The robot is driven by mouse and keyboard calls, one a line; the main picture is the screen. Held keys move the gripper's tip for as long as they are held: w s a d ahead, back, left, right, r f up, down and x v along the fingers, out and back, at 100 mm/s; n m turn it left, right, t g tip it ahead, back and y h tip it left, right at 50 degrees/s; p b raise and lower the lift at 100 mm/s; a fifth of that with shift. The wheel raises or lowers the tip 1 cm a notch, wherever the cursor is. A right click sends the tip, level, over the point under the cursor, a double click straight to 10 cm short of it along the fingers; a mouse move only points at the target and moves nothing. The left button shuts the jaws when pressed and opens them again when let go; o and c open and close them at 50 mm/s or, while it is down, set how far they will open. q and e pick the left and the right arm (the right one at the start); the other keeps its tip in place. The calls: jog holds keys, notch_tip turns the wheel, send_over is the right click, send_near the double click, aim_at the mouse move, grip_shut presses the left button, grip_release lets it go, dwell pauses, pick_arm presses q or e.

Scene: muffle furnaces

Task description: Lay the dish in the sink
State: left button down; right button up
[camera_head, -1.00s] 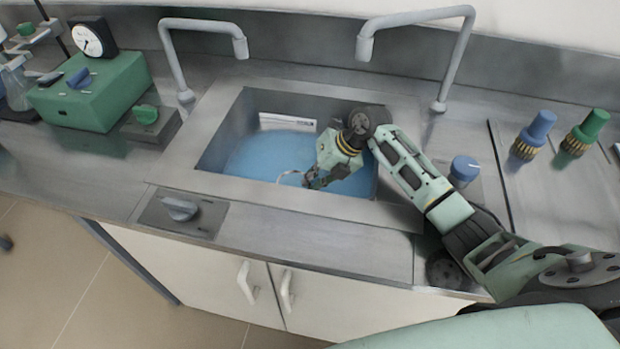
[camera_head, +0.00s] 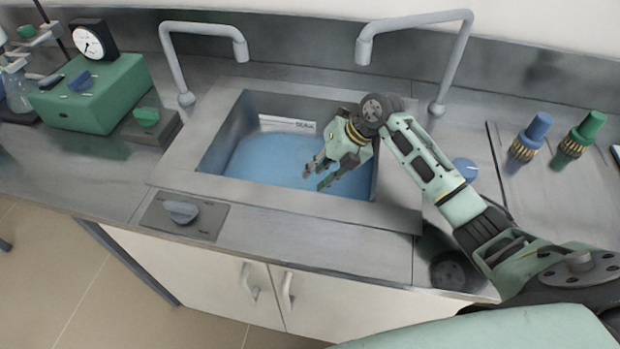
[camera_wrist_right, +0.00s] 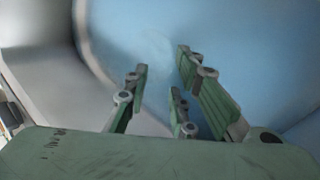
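The sink (camera_head: 212,158) is a grey metal basin with a blue bottom, set in the counter in the head view. My right gripper (camera_head: 317,175) hangs inside the basin's opening, its fingers spread and pointing down and left. The right wrist view shows its fingers (camera_wrist_right: 161,72) apart above the blue bottom, with nothing seen between them. I cannot clearly make out a dish in either current view; a faint pale patch shows on the blue bottom in the wrist view. My left gripper is not in view.
Two grey taps (camera_head: 172,62) (camera_head: 462,60) stand behind the sink. A green device (camera_head: 95,92) with a dial stands at the left. A grey knob (camera_head: 181,211) is on the front edge. Blue (camera_head: 535,130) and green (camera_head: 585,133) fittings stand at the right.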

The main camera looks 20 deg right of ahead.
jog(key=v, duration=0.8)
jog(key=shift+r, duration=0.25)
jog(key=shift+d, duration=0.15)
